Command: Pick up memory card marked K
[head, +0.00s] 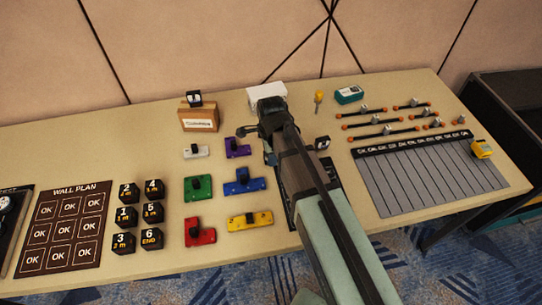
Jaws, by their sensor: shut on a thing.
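My gripper (262,128) is over the middle of the table, pointing down beside the white box. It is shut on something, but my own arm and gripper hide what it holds. I cannot read a K on any card in this view. A small black piece with a white face (322,143) stands just right of my arm. A similar black-and-white piece (194,98) stands on top of a cardboard box (200,118) to the left. Their marks are too small to read.
Coloured blocks, including a green one (198,187), and black numbered cubes (128,192) lie left of my arm. A wall plan board (83,189) is farther left. A white box (267,94) is behind my gripper. Orange-tipped rods and a grey striped panel (425,180) fill the right.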

